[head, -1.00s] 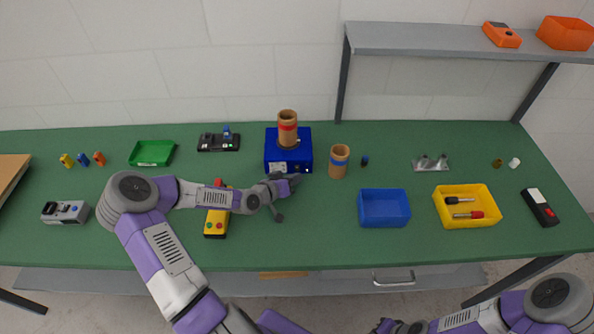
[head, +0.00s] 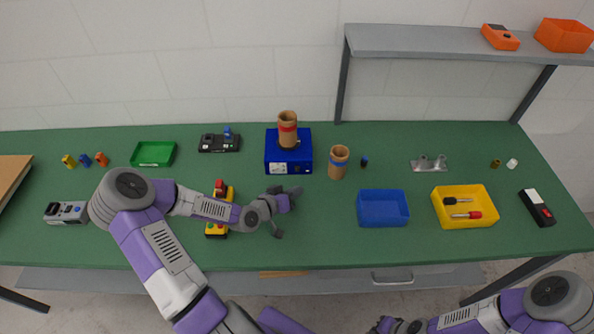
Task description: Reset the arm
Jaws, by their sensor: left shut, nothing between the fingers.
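My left gripper (head: 287,206) hangs over the green table in front of the blue box, shut and empty. It is apart from the box. The blue box (head: 274,167) carries a brown cylinder with a red band (head: 288,130), standing upright on top. A second brown cylinder with a blue band (head: 339,161) stands upright on the table to the right. My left forearm passes over a yellow control box with buttons (head: 217,230), hiding part of it. My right gripper (head: 380,327) is at the bottom edge, mostly cut off, so its jaws cannot be made out.
A blue bin (head: 382,222) and a yellow bin (head: 466,220) holding tools stand to the right. A green tray (head: 152,164) and a dark device (head: 208,143) lie at the back left. A grey shelf (head: 420,47) stands over the back right. Table front centre is clear.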

